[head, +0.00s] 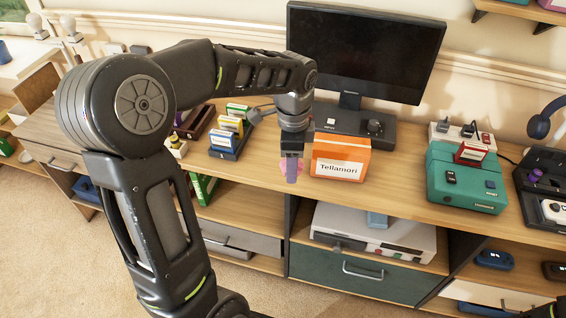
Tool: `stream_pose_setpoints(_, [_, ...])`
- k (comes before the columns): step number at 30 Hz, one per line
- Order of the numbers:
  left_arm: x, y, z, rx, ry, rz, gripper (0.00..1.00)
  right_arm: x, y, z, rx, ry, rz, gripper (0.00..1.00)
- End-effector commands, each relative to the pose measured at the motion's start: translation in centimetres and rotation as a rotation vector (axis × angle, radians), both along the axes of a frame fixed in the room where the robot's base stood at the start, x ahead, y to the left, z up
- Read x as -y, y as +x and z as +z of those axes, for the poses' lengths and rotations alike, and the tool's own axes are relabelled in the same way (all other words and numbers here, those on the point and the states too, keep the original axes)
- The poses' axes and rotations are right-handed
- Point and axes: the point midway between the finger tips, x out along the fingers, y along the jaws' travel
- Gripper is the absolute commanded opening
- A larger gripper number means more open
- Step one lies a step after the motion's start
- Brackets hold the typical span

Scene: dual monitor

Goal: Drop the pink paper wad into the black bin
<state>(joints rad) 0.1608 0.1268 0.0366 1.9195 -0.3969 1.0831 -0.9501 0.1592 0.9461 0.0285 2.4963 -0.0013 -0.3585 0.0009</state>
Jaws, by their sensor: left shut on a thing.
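My left gripper (290,176) is shut on the pink paper wad (283,170), which shows as small pink bits on both sides of the fingers. The gripper points down near the front edge of the wooden desk (400,183), just left of the orange box. I cannot tell how high the wad is above the desk. I do not see a black bin in this view; my left arm covers much of the left side.
An orange box labelled Tellamori (340,158) stands close to the right of my left gripper. A black monitor (362,50) stands behind it. A teal device (466,178) sits farther right. Small boxes (230,130) stand to the left. Open carpet (60,260) lies at lower left.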

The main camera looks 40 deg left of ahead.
Motion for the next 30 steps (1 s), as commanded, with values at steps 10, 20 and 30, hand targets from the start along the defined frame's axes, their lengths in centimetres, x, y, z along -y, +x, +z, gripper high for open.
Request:
stream_pose_setpoints(10, [3.3,3.1,-1.0,-0.003,-0.003,0.334,0.14,0.0,0.1,0.0,0.001,0.001,0.001,0.36])
stream_pose_setpoints(20, [8.9,7.1,-2.7,-0.003,-0.002,0.834,0.14,0.0,0.1,0.0,0.001,0.001,0.001,0.36])
stream_pose_setpoints(30, [10.7,8.1,-3.2,0.001,-0.001,1.014,0.14,0.0,0.1,0.0,0.001,0.001,0.001,0.36])
